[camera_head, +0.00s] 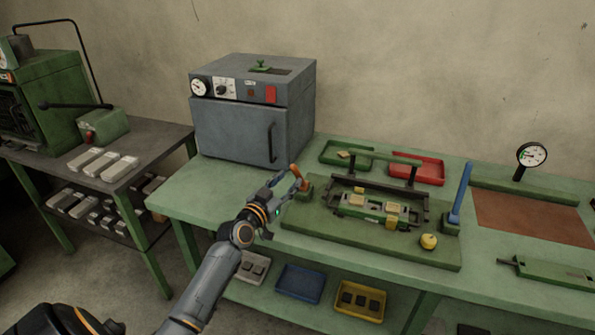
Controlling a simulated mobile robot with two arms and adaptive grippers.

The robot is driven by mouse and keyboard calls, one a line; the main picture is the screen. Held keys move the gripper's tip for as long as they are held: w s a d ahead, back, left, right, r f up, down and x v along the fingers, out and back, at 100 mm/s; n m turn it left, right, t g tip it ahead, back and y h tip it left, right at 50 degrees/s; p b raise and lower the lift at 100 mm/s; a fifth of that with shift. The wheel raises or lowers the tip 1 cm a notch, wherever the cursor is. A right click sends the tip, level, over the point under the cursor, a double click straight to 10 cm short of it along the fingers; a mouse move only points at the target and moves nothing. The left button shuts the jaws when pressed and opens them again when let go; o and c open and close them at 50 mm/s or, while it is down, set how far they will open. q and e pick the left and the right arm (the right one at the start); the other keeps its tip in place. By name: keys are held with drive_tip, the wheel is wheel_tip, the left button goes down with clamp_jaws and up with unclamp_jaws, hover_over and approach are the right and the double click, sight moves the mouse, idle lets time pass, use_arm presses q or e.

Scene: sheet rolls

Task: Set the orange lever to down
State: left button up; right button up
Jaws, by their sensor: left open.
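The orange lever (295,171) stands at the left end of the green fixture board (427,254) on the workbench. Its upper part shows just beyond my left gripper, tilted a little to the left; its lower part is partly hidden. My left gripper (288,182) is open, with its fingers at the lever. I cannot tell whether they touch it. My right gripper is not in view.
A blue lever (461,193) stands upright at the board's right end, near a yellow knob (428,241). A black-framed fixture with a green bar (371,157) fills the middle. A grey oven (240,131) stands behind left. Green (329,154) and red (431,171) trays lie behind.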

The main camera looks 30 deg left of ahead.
sight(296, 172)
use_arm(q)
drive_tip(key=w, duration=0.5)
drive_tip(key=shift+w+a, duration=0.25)
drive_tip(key=shift+w, duration=0.15)
clamp_jaws()
